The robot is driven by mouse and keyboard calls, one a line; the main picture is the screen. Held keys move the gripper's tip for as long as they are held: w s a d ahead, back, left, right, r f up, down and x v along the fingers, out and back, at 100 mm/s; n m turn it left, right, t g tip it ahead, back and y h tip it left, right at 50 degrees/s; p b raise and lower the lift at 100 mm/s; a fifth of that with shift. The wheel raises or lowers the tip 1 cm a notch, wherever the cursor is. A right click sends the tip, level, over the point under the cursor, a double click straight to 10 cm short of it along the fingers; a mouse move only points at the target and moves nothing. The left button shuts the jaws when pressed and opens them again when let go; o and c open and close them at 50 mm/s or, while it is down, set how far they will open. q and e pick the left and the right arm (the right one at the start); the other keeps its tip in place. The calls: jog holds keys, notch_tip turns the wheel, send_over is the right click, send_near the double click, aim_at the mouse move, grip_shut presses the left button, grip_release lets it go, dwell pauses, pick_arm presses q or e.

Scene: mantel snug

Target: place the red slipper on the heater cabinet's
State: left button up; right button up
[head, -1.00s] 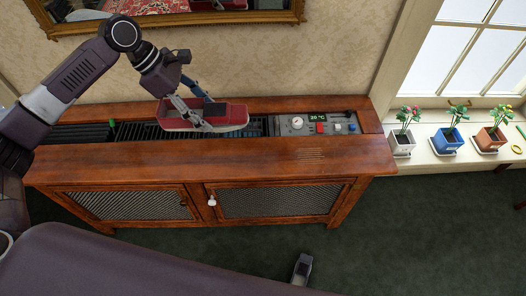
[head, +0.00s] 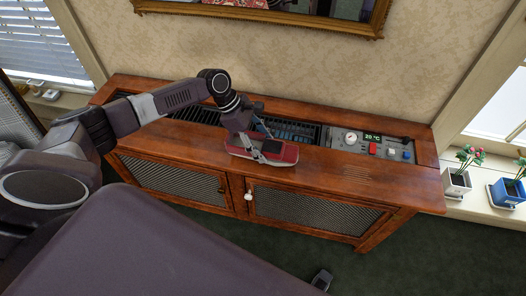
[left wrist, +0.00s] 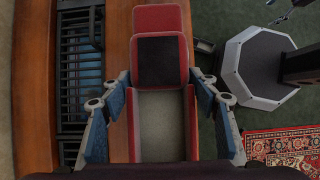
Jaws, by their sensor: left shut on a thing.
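The red slipper (head: 284,154) has a pale grey sole and a dark patch; it also shows in the left wrist view (left wrist: 156,19). My left gripper (head: 262,141) is shut on it, with one finger on each side. The slipper is over the front wooden ledge of the heater cabinet (head: 330,171), in front of the dark grille (head: 297,130). I cannot tell whether it touches the wood. In the left wrist view the cabinet top runs along the left of the slipper. A small grey part at the head view's bottom edge may be my right gripper (head: 322,280); its jaws are not clear.
A control panel (head: 370,146) with a dial, display and buttons sits right of the grille. Potted plants (head: 457,181) stand on the windowsill at right. A gilt-framed mirror (head: 270,14) hangs above. The ledge right of the slipper is clear. A patterned rug (left wrist: 285,148) lies on the floor.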

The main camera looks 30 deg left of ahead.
aim_at(263, 152)
pick_arm(q)
notch_tip(263, 152, down, 4)
jog(key=shift+r, duration=0.15)
jog(key=o, duration=1.2)
jog(key=v, duration=1.2)
jog(key=shift+s+r+b, duration=0.1)
jog(key=shift+b, duration=0.25)
